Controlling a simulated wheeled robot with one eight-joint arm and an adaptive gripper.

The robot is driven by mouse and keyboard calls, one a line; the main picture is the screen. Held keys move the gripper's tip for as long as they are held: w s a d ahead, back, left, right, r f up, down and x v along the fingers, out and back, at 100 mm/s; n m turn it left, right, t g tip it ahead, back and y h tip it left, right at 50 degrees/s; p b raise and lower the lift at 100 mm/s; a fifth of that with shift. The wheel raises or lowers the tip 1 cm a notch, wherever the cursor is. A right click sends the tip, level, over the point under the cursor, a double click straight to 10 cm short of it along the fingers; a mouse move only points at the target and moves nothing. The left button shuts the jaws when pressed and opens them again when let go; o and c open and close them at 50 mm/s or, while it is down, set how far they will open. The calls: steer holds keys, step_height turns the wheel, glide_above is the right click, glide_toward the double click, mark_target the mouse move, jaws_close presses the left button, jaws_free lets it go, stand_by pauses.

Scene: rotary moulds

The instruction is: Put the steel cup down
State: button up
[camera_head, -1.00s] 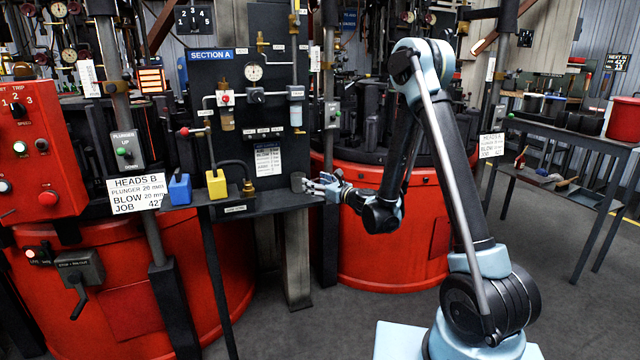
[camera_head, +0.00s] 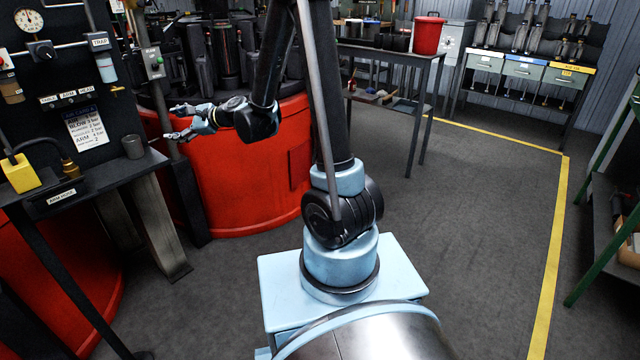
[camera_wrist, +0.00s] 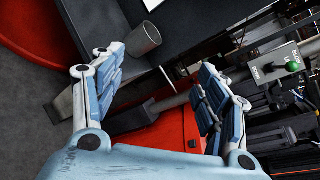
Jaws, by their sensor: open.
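The steel cup (camera_head: 132,147) is a small grey cylinder standing upright near the right end of the dark shelf (camera_head: 95,180) under the panel. It also shows in the wrist view (camera_wrist: 143,39), close to the shelf edge and beyond the left finger. My gripper (camera_head: 180,122) is open and empty, to the right of the cup and apart from it. In the wrist view the two fingers (camera_wrist: 160,95) are spread wide, with nothing between them but the background.
A yellow block (camera_head: 20,172) sits on the shelf left of the cup. A red round machine base (camera_head: 250,165) stands behind my arm. A side table (camera_head: 395,50) holds a red bucket (camera_head: 428,35). The floor (camera_head: 460,220) at right is open, with a yellow line.

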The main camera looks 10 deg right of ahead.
steer(key=s+d+f+n+g+h, duration=0.1)
steer(key=s+d+f+n+h, duration=0.2)
steer(key=s+d, duration=0.7)
steer(key=s+d+f+n+g+h, duration=0.2)
steer(key=s+d+n+h, duration=0.4)
steer(key=s+d, duration=0.5)
steer(key=s+d+f+n+g+h, duration=0.2)
steer(key=s+d+n, duration=0.4)
steer(key=s+d, duration=0.5)
steer(key=d+f+h, duration=0.1)
steer(key=d+h, duration=0.1)
steer(key=d, duration=0.6)
steer(key=shift+d+f+n, duration=0.15)
steer(key=shift+f+n, duration=0.15)
steer(key=shift+n, duration=0.1)
